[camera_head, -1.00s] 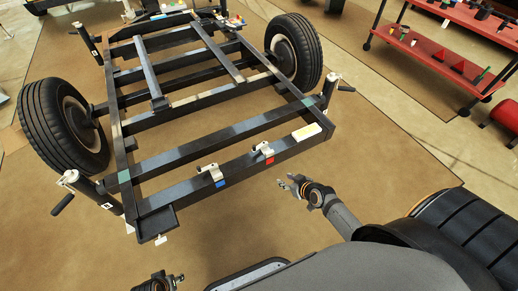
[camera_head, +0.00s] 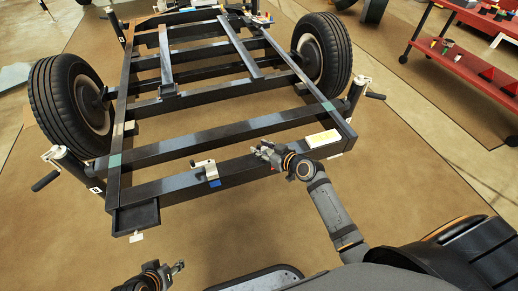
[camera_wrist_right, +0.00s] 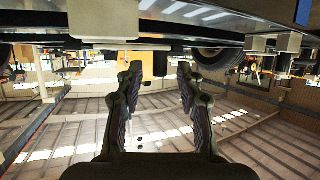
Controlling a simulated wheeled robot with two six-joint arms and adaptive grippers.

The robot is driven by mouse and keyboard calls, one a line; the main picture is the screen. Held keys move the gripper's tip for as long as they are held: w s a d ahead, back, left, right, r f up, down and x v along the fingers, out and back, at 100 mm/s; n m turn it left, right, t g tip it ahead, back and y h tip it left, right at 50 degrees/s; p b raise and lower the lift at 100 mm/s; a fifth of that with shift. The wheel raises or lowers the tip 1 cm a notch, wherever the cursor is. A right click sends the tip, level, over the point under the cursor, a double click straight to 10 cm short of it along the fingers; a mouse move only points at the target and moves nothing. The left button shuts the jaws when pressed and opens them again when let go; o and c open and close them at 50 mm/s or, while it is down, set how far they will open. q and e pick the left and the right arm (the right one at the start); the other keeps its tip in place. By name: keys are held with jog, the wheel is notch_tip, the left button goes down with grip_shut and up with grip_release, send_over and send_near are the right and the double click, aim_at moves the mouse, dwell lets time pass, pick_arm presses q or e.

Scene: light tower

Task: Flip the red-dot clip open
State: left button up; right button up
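The red-dot clip is largely hidden in the head view behind my right gripper (camera_head: 264,151), which is at the trailer frame's front beam (camera_head: 245,172). The blue-dot clip (camera_head: 207,169) sits on the beam to the left. My left gripper (camera_head: 178,268) is low at the bottom edge, away from the frame, its opening unclear.
Crank jacks (camera_head: 357,92) and wheels (camera_head: 322,50) flank the black frame. A red cart (camera_head: 462,65) stands at upper right. The brown floor mat (camera_head: 420,170) is clear at right.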

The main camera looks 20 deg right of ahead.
jog(key=shift+x, duration=0.9)
pick_arm(q)
jog(key=shift+f, duration=0.2)
pick_arm(e)
grip_shut()
jog(key=m+h+p, duration=0.1)
jog(key=p, duration=0.1)
jog(key=w+m+h+p, duration=0.1)
jog(key=h+p, duration=0.1)
jog(key=p, duration=0.1)
jog(key=shift+w+a+r+m+t+p, duration=0.1)
jog(key=shift+w+r+m+t+p, duration=0.1)
jog(key=shift+m+t+p, duration=0.2)
jog(key=shift+f, duration=0.2)
pick_arm(q)
notch_tip(320, 180, up, 6)
jog(key=s+a+g+y, duration=0.1)
jog(key=a+g, duration=0.1)
jog(key=g, duration=0.1)
jog(key=shift+s+r, duration=0.25)
jog(key=shift+s, duration=0.05)
jog(key=shift+a, duration=0.1)
